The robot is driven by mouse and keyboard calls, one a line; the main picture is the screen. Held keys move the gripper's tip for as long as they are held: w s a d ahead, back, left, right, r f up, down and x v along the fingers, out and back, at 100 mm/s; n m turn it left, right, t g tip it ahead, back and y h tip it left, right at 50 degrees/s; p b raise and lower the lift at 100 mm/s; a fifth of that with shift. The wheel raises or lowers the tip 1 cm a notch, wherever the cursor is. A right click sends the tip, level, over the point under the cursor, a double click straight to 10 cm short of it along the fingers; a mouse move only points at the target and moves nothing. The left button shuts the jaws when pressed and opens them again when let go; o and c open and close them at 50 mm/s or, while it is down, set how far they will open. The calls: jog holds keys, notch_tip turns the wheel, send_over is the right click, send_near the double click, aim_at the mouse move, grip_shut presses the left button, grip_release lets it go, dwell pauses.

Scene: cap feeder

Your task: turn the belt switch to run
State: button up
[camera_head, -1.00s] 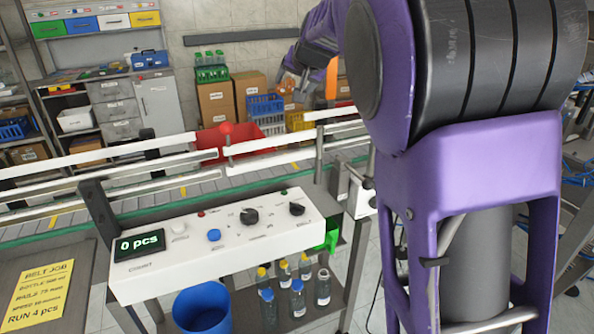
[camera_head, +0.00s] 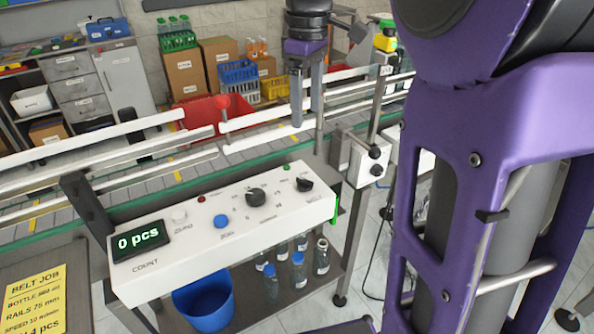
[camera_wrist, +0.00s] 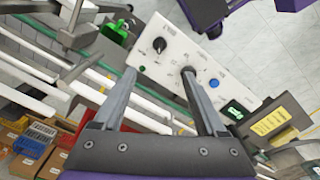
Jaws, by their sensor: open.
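A white control panel (camera_head: 150,272) stands in front of the conveyor. The black belt switch knob (camera_head: 303,184) is at its right end, beside a small green light; its exact setting is too small to read. It also shows in the wrist view (camera_wrist: 159,45). A second black knob (camera_head: 256,196) sits left of it, with a blue button (camera_head: 221,221) further left. My gripper (camera_head: 308,122) is open and empty, fingers pointing down, above and behind the panel near the rails. In the wrist view my gripper (camera_wrist: 158,73) has its fingertips apart, the right one overlapping the second knob.
White guide rails (camera_head: 260,140) run along the conveyor behind the panel. A post with a clamp block (camera_head: 370,160) stands right of the panel. Bottles (camera_head: 298,270) and a blue bin (camera_head: 205,300) are below it. A yellow job card (camera_head: 37,300) lies at left.

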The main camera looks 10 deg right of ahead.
aim_at(306, 180)
notch_tip(306, 180, down, 17)
jog(key=b, duration=0.3)
jog(key=shift+r, duration=0.1)
grip_shut()
dwell(0.3)
